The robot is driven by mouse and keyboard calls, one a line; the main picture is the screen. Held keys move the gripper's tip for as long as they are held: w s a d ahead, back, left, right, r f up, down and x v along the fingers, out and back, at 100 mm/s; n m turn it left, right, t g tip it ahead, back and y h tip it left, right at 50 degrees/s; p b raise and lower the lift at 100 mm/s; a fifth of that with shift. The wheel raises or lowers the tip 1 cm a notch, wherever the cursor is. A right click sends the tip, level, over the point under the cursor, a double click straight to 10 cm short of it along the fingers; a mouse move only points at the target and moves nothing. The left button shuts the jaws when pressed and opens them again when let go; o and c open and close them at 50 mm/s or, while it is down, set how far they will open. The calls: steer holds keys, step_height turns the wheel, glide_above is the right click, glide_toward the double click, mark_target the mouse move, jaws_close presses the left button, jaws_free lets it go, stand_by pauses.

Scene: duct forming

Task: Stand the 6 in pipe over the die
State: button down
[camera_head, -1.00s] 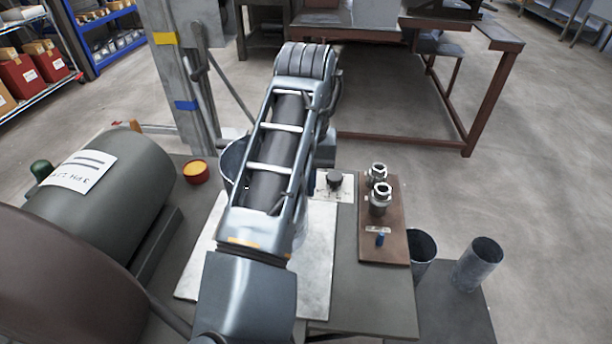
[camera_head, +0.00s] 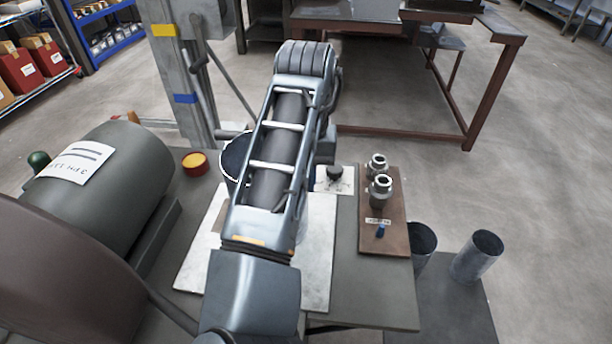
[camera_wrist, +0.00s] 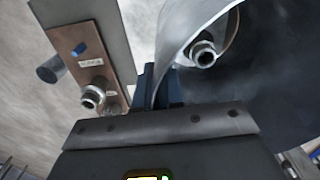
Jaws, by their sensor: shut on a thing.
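A wide grey metal pipe, which I take as the 6 in pipe, stands mostly behind my arm in the head view, its rim (camera_head: 234,157) showing at the left. In the wrist view its pale wall (camera_wrist: 187,28) curves up from my gripper (camera_wrist: 160,88), whose dark blue fingers are shut on that wall. A round metal fitting (camera_wrist: 203,54), perhaps the die, shows within the pipe's outline in the wrist view. I cannot tell whether the pipe surrounds it or is apart from it. The pipe's lower edge is hidden in the head view.
A brown board (camera_head: 398,236) with two metal fittings (camera_head: 380,190) lies right of a pale plate (camera_head: 318,255). Two other pipes (camera_head: 475,258) stand at the lower right. A big grey motor (camera_head: 105,185) and a steel column (camera_head: 172,75) stand left. Open floor lies right.

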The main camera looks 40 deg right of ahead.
steer(key=shift+f, duration=0.15)
steer(key=c, duration=1.2)
jaws_free()
steer(key=shift+r+p, duration=0.65)
steer(key=shift+r, duration=3.2)
